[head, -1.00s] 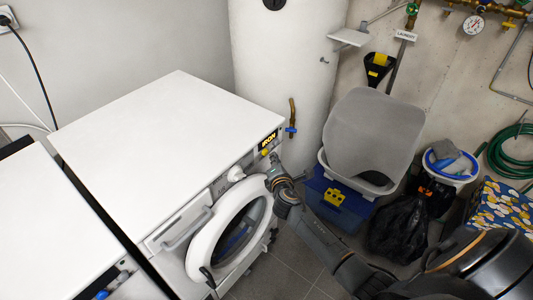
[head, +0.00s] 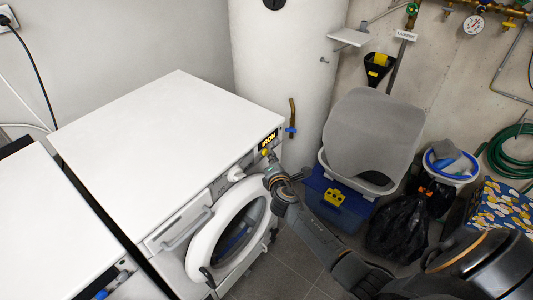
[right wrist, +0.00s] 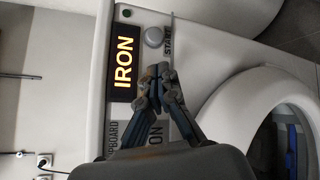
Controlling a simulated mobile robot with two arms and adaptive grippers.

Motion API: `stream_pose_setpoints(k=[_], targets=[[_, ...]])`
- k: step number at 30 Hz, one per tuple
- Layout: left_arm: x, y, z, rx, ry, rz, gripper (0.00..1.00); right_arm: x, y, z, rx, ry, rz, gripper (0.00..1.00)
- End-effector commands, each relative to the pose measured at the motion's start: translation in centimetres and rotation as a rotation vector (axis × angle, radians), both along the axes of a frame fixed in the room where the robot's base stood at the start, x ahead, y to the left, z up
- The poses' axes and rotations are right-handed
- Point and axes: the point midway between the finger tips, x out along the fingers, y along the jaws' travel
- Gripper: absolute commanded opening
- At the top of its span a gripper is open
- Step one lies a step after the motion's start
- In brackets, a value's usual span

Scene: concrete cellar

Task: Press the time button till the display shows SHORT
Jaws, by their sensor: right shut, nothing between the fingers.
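The white dryer (head: 165,125) stands at left with its round door (head: 230,235) open. Its display (head: 268,140) is lit and reads IRON in yellow letters; the same display (right wrist: 123,62) shows sideways in the right wrist view. A round grey button (right wrist: 154,36) beside the word START is uncovered. My right gripper (right wrist: 162,72) is shut and empty, its fingertips at the control panel just beside the display. I see no time button; the fingers cover part of the panel, and I cannot tell whether they touch it. My left gripper is out of view.
The open door is close to my right gripper. Printed labels, one partly reading CUPBOARD (right wrist: 113,138), lie on the panel behind the fingers. A blue box (head: 335,205) with a grey basket (head: 375,130) and a black bag (head: 398,232) stand to the right.

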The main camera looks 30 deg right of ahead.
Motion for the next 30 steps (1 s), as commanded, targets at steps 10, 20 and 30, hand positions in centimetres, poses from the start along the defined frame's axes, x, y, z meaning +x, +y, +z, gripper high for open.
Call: stream_pose_setpoints(k=[10, 20, 30], targets=[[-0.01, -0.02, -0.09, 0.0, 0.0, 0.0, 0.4, 0.2, 0.11, -0.03, 0.0, 0.0, 0.0, 0.0], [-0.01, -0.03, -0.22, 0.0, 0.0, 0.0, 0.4, 0.58, 0.29, -0.02, 0.001, -0.001, 0.001, 0.0], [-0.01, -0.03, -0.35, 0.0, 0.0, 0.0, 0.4, 0.98, 0.46, 0.01, 0.001, -0.001, 0.001, 0.0]])
